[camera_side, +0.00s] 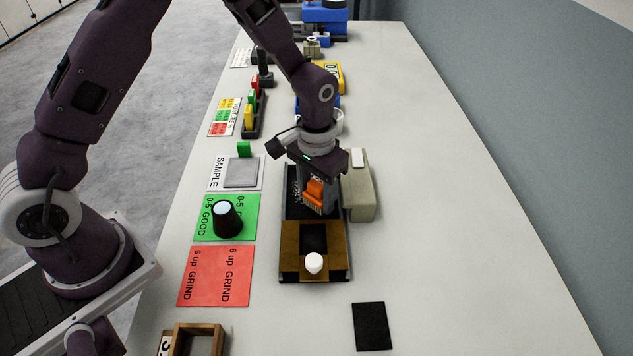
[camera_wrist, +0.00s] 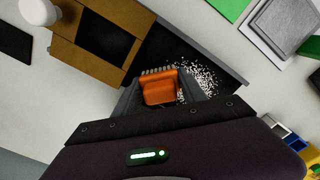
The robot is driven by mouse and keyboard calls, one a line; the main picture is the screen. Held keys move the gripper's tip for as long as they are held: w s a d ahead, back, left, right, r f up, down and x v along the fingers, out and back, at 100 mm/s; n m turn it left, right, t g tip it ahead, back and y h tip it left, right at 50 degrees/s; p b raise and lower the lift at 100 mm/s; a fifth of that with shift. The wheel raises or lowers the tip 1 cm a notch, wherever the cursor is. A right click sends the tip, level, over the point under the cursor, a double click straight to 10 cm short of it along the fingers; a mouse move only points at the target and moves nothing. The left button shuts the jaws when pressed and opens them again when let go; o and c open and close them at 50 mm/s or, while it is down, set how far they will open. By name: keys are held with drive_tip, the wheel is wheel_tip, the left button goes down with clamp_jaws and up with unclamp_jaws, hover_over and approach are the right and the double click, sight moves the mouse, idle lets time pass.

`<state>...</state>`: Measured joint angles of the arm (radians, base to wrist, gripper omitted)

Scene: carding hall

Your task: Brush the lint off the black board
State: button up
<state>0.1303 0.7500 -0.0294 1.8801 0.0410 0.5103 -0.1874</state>
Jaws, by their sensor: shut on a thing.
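The black board (camera_side: 297,207) lies flat in the middle of the table, partly hidden by my gripper and a brown cover. White lint specks (camera_wrist: 203,76) are scattered on the board beside the brush, mostly to its right in the wrist view. My gripper (camera_side: 317,192) points down over the board and is shut on an orange brush (camera_wrist: 158,90) with pale bristles. The brush also shows in the side view (camera_side: 314,190). Whether its bristles touch the board I cannot tell.
A brown cover (camera_side: 290,262) with a dark window and white knob (camera_side: 314,263) sits at the board's near end. A beige box (camera_side: 358,190) stands close on the right. A black plate (camera_side: 371,326) lies front right.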

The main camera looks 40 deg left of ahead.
drive_tip(key=shift+w+a+f, duration=0.4)
drive_tip(key=shift+w+a, duration=0.1)
drive_tip(key=shift+c, duration=0.6)
drive_tip(key=shift+w+a, duration=3.2)
drive_tip(key=shift+s+a, duration=0.1)
drive_tip(key=shift+a, duration=0.2)
drive_tip(key=shift+s, duration=0.3)
drive_tip(key=shift+s+d, duration=3.7)
drive_tip(key=shift+s, duration=0.05)
drive_tip(key=shift+s+a, duration=0.25)
drive_tip(key=shift+a, duration=0.1)
drive_tip(key=shift+w+a, duration=3.75)
drive_tip(key=shift+w, duration=0.05)
wheel_tip(320, 180, up, 8)
drive_tip(key=shift+r, duration=0.15)
